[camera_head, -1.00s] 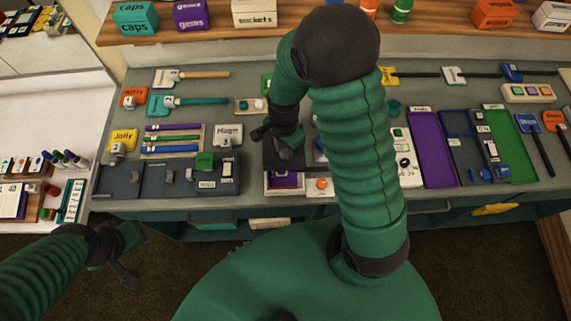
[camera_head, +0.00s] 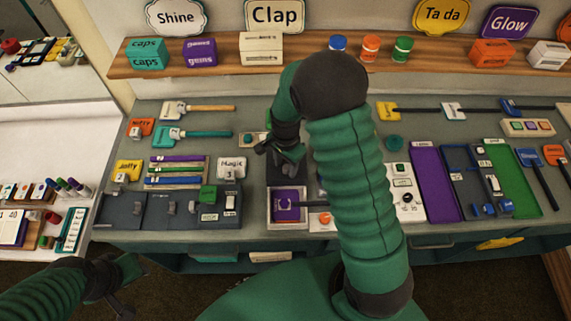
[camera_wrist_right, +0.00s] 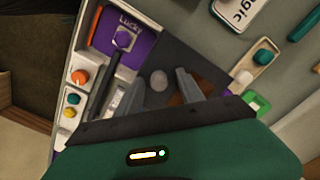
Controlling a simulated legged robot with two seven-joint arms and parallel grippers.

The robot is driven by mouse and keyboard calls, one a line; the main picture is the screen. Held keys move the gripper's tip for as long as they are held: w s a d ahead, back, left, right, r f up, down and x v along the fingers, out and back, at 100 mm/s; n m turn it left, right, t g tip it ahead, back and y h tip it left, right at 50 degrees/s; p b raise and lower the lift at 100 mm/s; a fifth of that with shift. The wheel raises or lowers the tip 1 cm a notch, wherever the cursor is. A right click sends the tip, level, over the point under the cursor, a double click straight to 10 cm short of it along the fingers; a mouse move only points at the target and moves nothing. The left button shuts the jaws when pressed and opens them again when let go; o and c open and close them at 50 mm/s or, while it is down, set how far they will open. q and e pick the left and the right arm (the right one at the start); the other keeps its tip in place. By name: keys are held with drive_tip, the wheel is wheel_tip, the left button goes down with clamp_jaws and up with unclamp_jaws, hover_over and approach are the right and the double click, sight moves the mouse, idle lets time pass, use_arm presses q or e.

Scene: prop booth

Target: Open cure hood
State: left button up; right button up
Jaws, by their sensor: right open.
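The cure hood (camera_head: 281,176) appears as a dark panel at the back of a small pale-rimmed box in the middle of the bench. It looks raised, and the purple inside (camera_head: 288,203) of the box shows in front of it. My right gripper (camera_head: 283,165) is just above the panel, open. In the right wrist view its two fingers (camera_wrist_right: 160,95) are apart over the dark panel (camera_wrist_right: 200,55), beside the purple "Lucky" piece (camera_wrist_right: 122,40). Nothing is clearly held; whether a finger touches the panel I cannot tell. My left gripper (camera_head: 122,285) hangs off the bench front, its opening unclear.
A dark tray (camera_head: 150,212) with small clips lies left of the box. A white control panel (camera_head: 405,195) and purple and green trays (camera_head: 437,185) lie right. My right arm hides part of the bench. A shelf (camera_head: 220,64) with boxes runs behind.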

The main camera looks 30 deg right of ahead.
wheel_tip(320, 180, up, 17)
drive_tip(key=b, duration=0.1)
drive_tip(key=shift+b, duration=0.3)
drive_tip(key=shift+f, duration=0.15)
